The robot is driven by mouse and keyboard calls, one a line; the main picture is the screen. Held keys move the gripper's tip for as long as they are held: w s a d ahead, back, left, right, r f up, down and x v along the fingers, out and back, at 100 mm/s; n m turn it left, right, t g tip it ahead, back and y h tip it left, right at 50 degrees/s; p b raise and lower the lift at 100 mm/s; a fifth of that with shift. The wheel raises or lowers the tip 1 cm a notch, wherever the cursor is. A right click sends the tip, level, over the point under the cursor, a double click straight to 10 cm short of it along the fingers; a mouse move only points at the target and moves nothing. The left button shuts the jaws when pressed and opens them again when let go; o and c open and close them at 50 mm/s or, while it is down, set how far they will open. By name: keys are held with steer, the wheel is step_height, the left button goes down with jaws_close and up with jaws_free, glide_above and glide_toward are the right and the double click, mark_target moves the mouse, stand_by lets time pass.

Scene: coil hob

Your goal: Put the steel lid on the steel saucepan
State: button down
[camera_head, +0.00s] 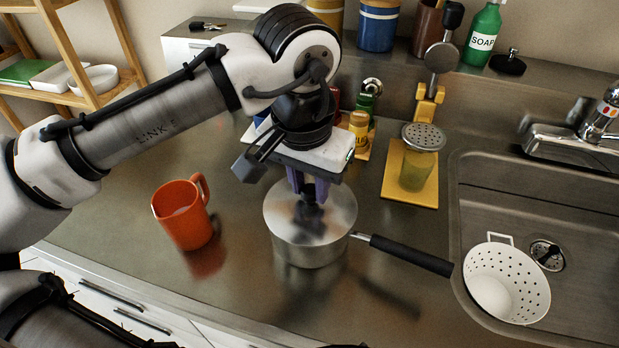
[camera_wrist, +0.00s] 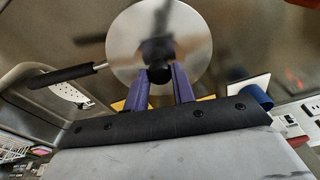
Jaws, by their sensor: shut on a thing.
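The steel saucepan (camera_head: 308,254) stands upright on the steel counter, its black handle (camera_head: 412,255) pointing right. The round steel lid (camera_head: 335,212) lies level over the saucepan's mouth, in line with its rim. I see no clear gap between them, but cannot tell whether the lid's full weight rests on the pan. My gripper (camera_head: 310,196), with purple fingers, is above the lid and shut on its dark knob. In the wrist view the fingers (camera_wrist: 160,85) pinch the black knob (camera_wrist: 158,75), and the lid (camera_wrist: 190,45) hides the pan's inside. The pan handle (camera_wrist: 62,76) shows at left.
An orange mug (camera_head: 182,214) stands left of the pan. A yellow board (camera_head: 410,188) with a shaker-topped jar (camera_head: 420,160) is behind right. The sink (camera_head: 480,190) with a white colander (camera_head: 507,283) lies right. Containers and a green soap bottle (camera_head: 484,35) line the back ledge.

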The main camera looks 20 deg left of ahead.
steer(key=shift+f, duration=0.2)
stand_by(0.6)
steer(key=c, duration=1.1)
jaws_free()
steer(key=shift+o, duration=0.4)
steer(key=o, duration=0.4)
step_height(320, 180, up, 7)
steer(key=p, duration=0.7)
steer(key=shift+r, duration=0.1)
